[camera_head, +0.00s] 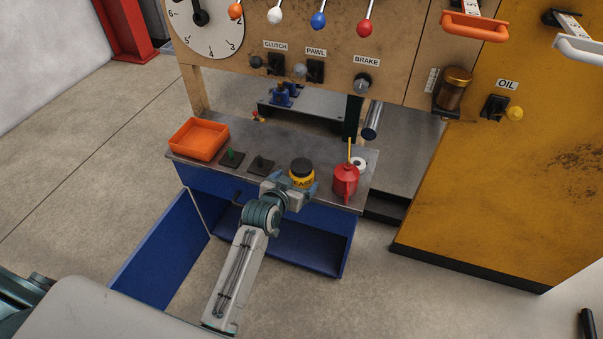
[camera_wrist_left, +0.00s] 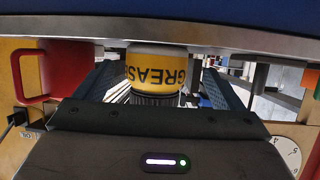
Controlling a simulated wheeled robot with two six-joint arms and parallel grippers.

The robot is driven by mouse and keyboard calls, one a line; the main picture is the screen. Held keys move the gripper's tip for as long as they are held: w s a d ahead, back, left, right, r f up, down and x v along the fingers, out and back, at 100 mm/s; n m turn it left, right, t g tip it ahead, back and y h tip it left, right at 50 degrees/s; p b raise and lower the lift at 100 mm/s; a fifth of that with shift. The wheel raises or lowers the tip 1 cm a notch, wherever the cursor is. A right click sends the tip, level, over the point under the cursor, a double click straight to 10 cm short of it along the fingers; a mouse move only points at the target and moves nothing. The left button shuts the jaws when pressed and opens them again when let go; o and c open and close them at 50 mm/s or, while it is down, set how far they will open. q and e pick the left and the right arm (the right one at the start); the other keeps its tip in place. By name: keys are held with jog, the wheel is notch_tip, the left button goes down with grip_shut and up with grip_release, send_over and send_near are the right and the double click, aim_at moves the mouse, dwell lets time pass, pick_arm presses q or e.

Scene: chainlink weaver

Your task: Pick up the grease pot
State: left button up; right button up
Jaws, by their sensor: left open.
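The grease pot (camera_head: 302,173) is a yellow jar with a black lid, standing upright on the grey bench top near its front edge. In the left wrist view the grease pot (camera_wrist_left: 155,70) appears upside down, with its label facing the camera. My left gripper (camera_head: 292,188) is at the front of the pot. Its two blue-grey fingers are open, one on each side of the pot in the wrist view, with gaps showing beside it. The pot's lower part is partly hidden by the gripper in the head view. My right gripper is not in view.
An orange tray (camera_head: 198,139) is at the bench's left end. Two small dark plates lie between. A blue cabinet door (camera_head: 160,254) hangs open below.

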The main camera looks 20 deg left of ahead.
aim_at(302, 176)
pick_arm(q)
jog(key=x, duration=0.4)
jog(key=shift+w+d+r, duration=0.1)
jog(key=shift+d, duration=0.1)
jog(key=c, duration=1.2)
jog(key=shift+r, duration=0.1)
